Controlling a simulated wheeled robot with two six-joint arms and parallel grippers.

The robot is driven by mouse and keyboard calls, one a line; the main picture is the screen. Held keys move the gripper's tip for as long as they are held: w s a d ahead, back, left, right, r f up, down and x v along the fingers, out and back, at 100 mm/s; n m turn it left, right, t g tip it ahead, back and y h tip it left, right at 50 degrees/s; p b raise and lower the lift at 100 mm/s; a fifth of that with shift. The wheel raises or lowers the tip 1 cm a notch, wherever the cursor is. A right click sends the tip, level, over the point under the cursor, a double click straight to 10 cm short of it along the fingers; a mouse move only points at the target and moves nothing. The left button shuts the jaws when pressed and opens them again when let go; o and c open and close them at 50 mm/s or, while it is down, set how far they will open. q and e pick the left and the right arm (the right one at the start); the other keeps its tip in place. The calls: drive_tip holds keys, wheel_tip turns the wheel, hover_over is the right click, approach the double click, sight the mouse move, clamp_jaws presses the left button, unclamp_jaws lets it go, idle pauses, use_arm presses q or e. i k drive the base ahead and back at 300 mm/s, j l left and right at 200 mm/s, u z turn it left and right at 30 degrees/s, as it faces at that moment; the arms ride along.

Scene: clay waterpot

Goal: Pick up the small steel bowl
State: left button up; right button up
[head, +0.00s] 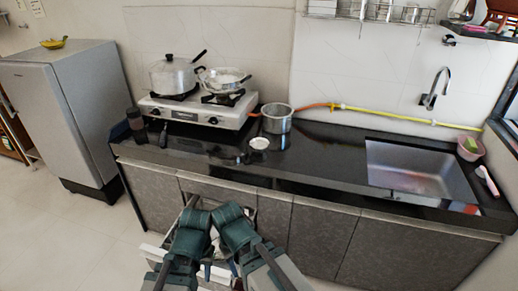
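A small pale, shiny round bowl (260,143) sits on the black countertop, left of the sink and in front of a taller steel pot; it looks like the small steel bowl. My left gripper (191,202) is low in the head view, below the counter's front edge and apart from the bowl. Its fingers are small and partly hidden by my arm. My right arm shows beside it, but its gripper is mostly hidden behind the arm. I cannot tell whether either gripper is open or shut.
A steel pot (277,119) stands behind the bowl. A gas stove (197,109) carries a lidded pot (172,76) and a pan (222,79). A dark jar (136,121) stands left. The sink (415,172) is right. An open drawer appears behind my arms.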

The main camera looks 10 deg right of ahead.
sight(260, 145)
drive_tip(key=i+l+z, duration=0.2)
drive_tip(key=i, duration=0.45)
drive_tip(key=i+l+z, duration=0.2)
drive_tip(key=i, duration=0.45)
drive_tip(key=j, duration=0.1)
